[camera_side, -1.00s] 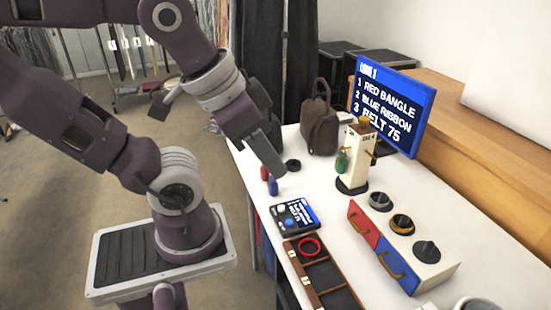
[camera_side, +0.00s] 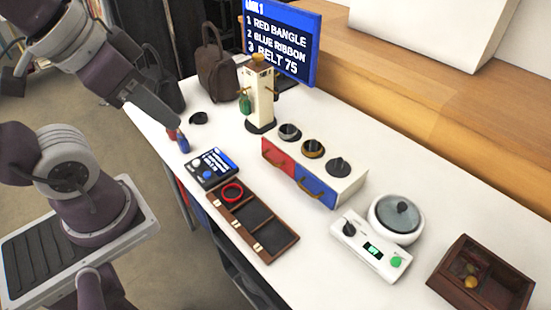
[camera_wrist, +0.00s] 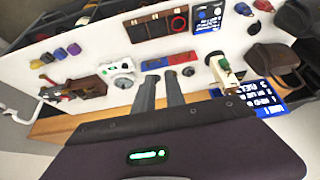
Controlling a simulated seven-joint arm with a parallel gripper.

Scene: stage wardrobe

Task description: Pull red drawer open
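The red drawer (camera_side: 278,154) is the left front of a white box (camera_side: 345,178) on the table, with a brass handle. It looks closed, flush with the blue drawer (camera_side: 312,186) beside it. My gripper (camera_side: 178,122) is in the air at the left, above small red and blue bottles and well apart from the drawer. In the wrist view, my gripper's two fingers (camera_wrist: 159,76) are apart with nothing between them. The red drawer (camera_wrist: 182,58) shows just beyond the fingertips, beside the blue drawer (camera_wrist: 154,64).
A compartment tray (camera_side: 268,257) with a red ring lies in front of the drawers. A tall stand (camera_side: 257,95) is behind left; a white scale (camera_side: 370,250) and a brown box (camera_side: 480,275) are to the right.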

